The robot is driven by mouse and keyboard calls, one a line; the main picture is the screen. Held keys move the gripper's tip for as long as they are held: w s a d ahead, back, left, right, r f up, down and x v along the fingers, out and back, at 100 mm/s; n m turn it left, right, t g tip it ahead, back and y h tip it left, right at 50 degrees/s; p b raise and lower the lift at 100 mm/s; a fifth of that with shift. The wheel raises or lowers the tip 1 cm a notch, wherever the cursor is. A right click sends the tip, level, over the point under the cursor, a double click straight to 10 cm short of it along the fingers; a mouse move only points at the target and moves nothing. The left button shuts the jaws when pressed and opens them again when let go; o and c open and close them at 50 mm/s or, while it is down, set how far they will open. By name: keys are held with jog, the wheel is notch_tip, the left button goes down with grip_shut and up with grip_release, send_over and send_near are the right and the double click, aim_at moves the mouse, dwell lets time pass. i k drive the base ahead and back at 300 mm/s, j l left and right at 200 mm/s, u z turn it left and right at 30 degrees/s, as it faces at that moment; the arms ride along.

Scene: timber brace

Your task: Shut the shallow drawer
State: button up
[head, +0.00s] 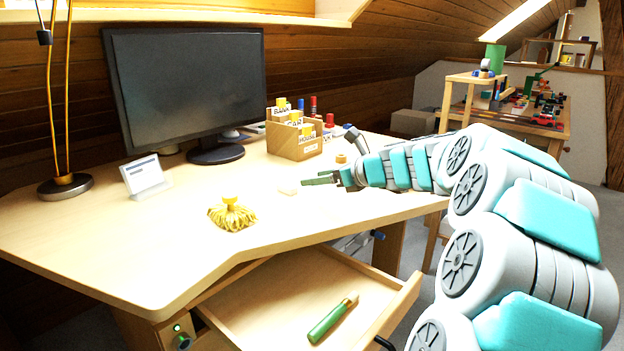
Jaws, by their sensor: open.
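The shallow drawer (282,308) is pulled out from under the front of the wooden desk (120,235). A green tube-like item with a tan end (332,320) lies in it. A dark handle (385,343) shows at the drawer's front, partly cut off by the picture's lower edge. My gripper (318,178) is above the desktop, behind and above the drawer, pointing left. Its jaws are open, and it is apart from the drawer. My arm comes in from the right and passes close to the drawer's right side in the picture.
On the desk stand a monitor (190,85), a lamp (66,185), a small white card stand (146,177), a yellow tasselled item (232,214) and a wooden file box (295,138). A second table (520,122) stands behind right.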

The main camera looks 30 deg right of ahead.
aim_at(274, 306)
jog(key=j+z, duration=0.25)
jog(key=k+j+z, duration=0.2)
jog(key=j, duration=0.2)
jog(key=j+z, duration=0.25)
jog(key=k+j, duration=0.05)
